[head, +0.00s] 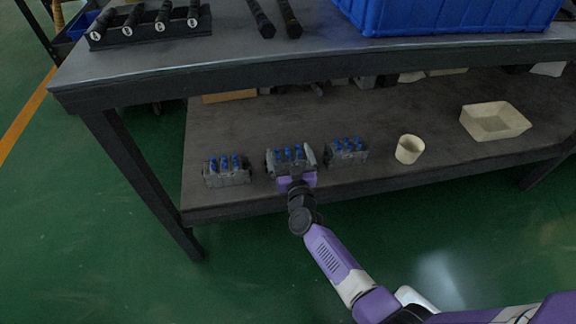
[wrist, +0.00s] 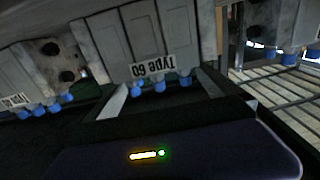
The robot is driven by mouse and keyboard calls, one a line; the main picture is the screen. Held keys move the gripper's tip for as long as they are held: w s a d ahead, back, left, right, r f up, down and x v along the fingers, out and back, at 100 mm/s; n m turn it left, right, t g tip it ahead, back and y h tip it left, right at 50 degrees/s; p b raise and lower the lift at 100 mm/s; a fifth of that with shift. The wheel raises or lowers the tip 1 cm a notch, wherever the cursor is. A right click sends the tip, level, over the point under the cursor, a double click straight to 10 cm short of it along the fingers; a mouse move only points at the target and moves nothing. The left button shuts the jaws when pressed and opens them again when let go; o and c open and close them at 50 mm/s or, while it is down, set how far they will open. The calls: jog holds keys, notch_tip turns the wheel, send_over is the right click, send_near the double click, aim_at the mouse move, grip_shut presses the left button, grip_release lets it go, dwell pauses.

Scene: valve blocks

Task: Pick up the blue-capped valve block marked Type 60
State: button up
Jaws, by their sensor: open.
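The valve block marked Type 60 (wrist: 145,32) is in the middle of the wrist view, upside down, with its label legible and several blue caps below it. In the head view it appears to be the middle grey block (head: 290,161) on the lower shelf. My gripper (head: 292,163) is at that block, and its fingers appear on either side of it. In the wrist view the fingers of my open gripper (wrist: 161,94) stand left and right of the blue caps. I cannot tell whether they touch the block.
Similar blue-capped blocks stand to the left (head: 227,172) and right (head: 346,151) on the lower shelf (head: 420,115). A beige cup (head: 409,149) and a beige tray (head: 510,117) are farther right. The tabletop (head: 200,60) overhangs the shelf, and a table leg (head: 140,180) stands at left.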

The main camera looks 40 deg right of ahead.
jog(key=shift+w+d, duration=0.35)
jog(key=shift+w, duration=0.15)
jog(key=c, duration=2)
jog(key=shift+r, duration=0.3)
jog(key=shift+c, duration=0.4)
jog(key=shift+r, duration=0.1)
